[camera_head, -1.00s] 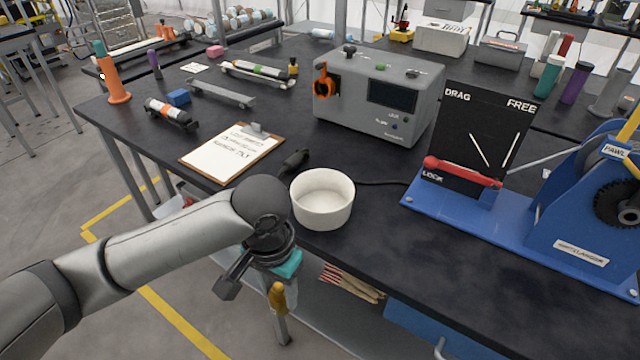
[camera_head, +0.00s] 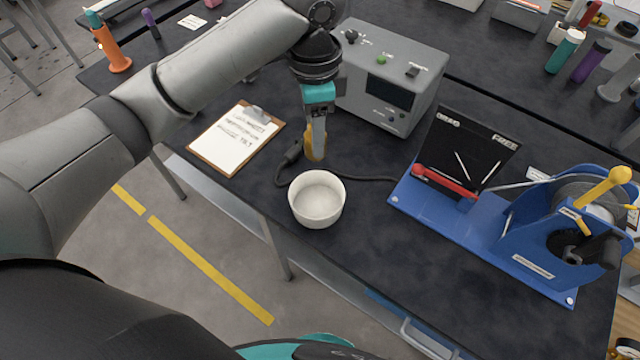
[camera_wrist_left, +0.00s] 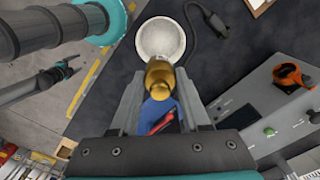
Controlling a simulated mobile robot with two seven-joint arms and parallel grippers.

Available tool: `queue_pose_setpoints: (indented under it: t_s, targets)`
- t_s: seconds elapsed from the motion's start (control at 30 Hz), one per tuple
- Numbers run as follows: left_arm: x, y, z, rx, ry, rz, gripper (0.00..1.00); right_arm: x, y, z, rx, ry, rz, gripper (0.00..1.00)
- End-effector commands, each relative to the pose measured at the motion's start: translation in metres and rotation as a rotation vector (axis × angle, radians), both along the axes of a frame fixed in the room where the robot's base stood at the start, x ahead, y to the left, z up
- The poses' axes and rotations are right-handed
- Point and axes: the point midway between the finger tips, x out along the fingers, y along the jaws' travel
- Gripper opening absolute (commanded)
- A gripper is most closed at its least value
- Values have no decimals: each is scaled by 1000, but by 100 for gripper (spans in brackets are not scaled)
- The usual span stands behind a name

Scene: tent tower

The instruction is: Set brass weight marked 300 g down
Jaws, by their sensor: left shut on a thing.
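My left gripper (camera_head: 315,148) is shut on a brass weight (camera_wrist_left: 159,77) and holds it above the dark bench, just behind the white bowl (camera_head: 317,215) in the head view. The weight points down between the fingers and also shows in the head view (camera_head: 316,143). No marking on it is readable. In the wrist view the bowl (camera_wrist_left: 160,36) lies beyond the weight, whose tip overlaps its rim in the picture. The bowl looks empty. I cannot tell the weight's exact height above the bench.
A grey instrument box (camera_head: 392,85) stands behind the gripper to the right. A blue winch rig (camera_head: 480,225) with a black panel is at right. A clipboard (camera_head: 238,137) lies left. A black cable and plug (camera_head: 290,153) lie close behind the bowl.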

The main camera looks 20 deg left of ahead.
Motion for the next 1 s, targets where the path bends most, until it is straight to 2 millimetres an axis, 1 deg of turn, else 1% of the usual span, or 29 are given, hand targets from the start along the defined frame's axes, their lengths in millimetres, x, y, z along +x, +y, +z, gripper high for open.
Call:
queue_pose_setpoints:
  t_s: [0.03,0.07,0.17,0.5,0.63,0.73,0.93,1.0]
  targets:
    - [1,-1,5,-1,0,-12,0,-3,2,4,2,4,0,76]
    - [1,-1,4,0,1,-16,0,-3,3,4,4,5,0,76]
    - [1,-1,-10,1,4,-21,0,-4,5,2,7,6,1,76]
    - [0,0,-101,2,4,-20,0,-5,5,-11,7,7,1,76]
    - [0,-1,-130,1,3,-20,0,-4,4,-14,5,5,0,76]
    - [1,-1,-144,1,0,-21,0,-4,2,-16,3,5,0,76]
    - [1,-1,-157,1,0,-20,0,-4,0,-17,0,4,1,76]
    - [0,-1,-165,0,1,-21,0,-3,0,-19,0,3,0,76]
